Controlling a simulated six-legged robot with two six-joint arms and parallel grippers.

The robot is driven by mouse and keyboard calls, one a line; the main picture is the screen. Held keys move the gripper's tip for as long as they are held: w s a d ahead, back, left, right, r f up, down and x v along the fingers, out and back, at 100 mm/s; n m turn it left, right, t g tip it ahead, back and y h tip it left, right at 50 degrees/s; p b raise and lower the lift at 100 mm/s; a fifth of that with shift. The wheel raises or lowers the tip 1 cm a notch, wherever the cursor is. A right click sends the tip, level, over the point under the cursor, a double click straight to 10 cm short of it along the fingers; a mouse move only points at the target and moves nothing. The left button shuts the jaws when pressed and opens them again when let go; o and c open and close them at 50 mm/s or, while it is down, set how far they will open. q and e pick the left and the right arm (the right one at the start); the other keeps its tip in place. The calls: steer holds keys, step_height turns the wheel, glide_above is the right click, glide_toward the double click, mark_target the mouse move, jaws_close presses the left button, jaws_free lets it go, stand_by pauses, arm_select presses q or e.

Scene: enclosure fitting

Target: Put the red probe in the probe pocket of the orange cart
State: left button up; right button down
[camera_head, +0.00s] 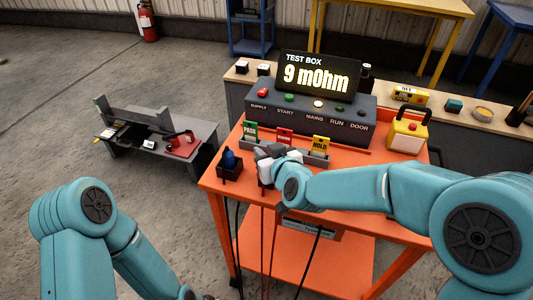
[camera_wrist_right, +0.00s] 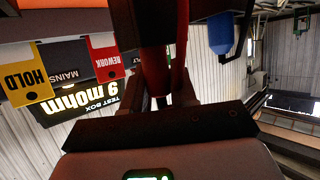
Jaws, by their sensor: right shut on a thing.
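The orange cart (camera_head: 345,193) stands in the middle of the head view. A small black pocket block (camera_head: 230,174) sits at its left front corner, with a blue probe (camera_head: 229,159) upright in it. My right gripper (camera_head: 265,160) is over the cart top, just right of that block. In the right wrist view it is shut on the red probe (camera_wrist_right: 153,70), whose red body shows between the dark fingers. In the head view the gripper hides the probe. The blue probe also shows beside it in the wrist view (camera_wrist_right: 221,34). My left gripper is out of view.
The test box (camera_head: 315,112) reads 9 mOhm at the back of the cart. A tag rack with PASS (camera_head: 250,131), REWORK (camera_head: 284,136) and HOLD (camera_head: 320,144) tags stands close behind my gripper. A yellow padlock (camera_head: 407,133) is at the right. Cables (camera_head: 262,245) hang down the front.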

steer(key=shift+f, duration=0.2)
steer(key=c, duration=0.9)
jaws_free()
steer(key=shift+r, duration=0.2)
steer(key=v, duration=1.2)
steer(key=shift+s+a, duration=0.1)
steer(key=shift+a, duration=0.05)
